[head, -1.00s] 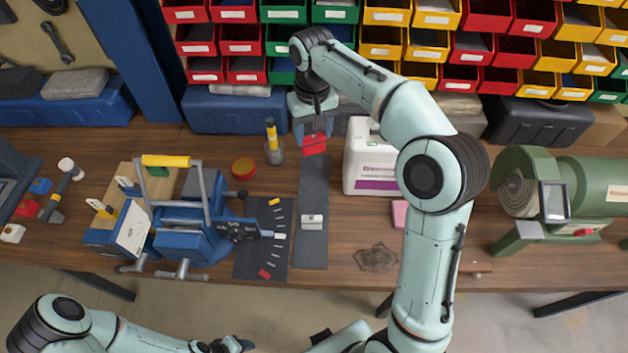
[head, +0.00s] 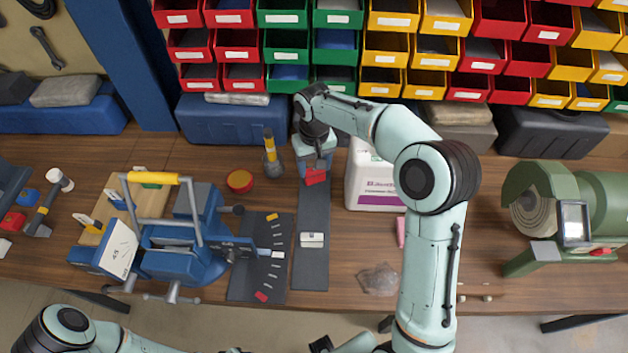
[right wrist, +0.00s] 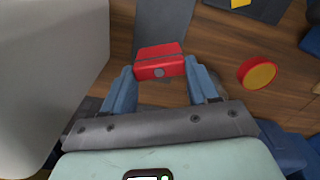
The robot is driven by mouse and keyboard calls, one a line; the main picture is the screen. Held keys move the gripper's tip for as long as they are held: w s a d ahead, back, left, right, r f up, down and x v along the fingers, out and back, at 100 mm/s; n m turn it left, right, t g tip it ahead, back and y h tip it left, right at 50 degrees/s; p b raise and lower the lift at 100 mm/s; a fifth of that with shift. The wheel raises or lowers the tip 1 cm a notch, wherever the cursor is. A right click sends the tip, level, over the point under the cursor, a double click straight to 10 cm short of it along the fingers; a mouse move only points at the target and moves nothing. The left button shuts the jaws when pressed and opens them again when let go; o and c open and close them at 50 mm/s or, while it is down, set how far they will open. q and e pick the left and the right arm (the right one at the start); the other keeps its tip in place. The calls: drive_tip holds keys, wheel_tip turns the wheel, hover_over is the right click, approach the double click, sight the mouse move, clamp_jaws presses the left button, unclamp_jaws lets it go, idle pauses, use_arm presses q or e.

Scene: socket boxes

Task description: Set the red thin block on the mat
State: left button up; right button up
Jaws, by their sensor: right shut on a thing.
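The red block (head: 316,176) is held between the fingers of my right gripper (head: 314,170). In the right wrist view the red block (right wrist: 160,62) sits level between the two blue fingertips (right wrist: 164,82). The mat, a long dark grey strip (head: 311,269), lies on the bench, and the block shows over its far end. I cannot tell whether the block touches it. A white block (head: 312,239) rests on the mat's middle. The mat also shows in the right wrist view (right wrist: 162,22), partly hidden by the block. Only a scrap of my left gripper shows at the bottom edge.
A white jug (head: 372,183) stands close right of my right gripper. A tool holder (head: 271,160) and a red-yellow round tin (head: 239,181) stand left. A second dark mat (head: 246,278) with several small coloured pieces lies left of the strip.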

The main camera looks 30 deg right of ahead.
sight(314, 179)
use_arm(q)
drive_tip(key=shift+s+f, duration=0.2)
drive_tip(key=shift+f, duration=0.1)
use_arm(e)
drive_tip(key=shift+f, duration=3.2)
drive_tip(key=shift+f+b, duration=0.2)
drive_tip(key=shift+b, duration=0.1)
drive_tip(key=o, duration=1.1)
use_arm(q)
drive_tip(key=shift+f, duration=0.1)
use_arm(e)
drive_tip(key=shift+r, duration=0.15)
use_arm(q)
drive_tip(key=shift+w+r+p, duration=0.65)
drive_tip(key=shift+r+p, duration=0.1)
drive_tip(key=shift+r, duration=0.2)
use_arm(e)
wheel_tip(314, 179, up, 12)
drive_tip(key=shift+r, duration=0.1)
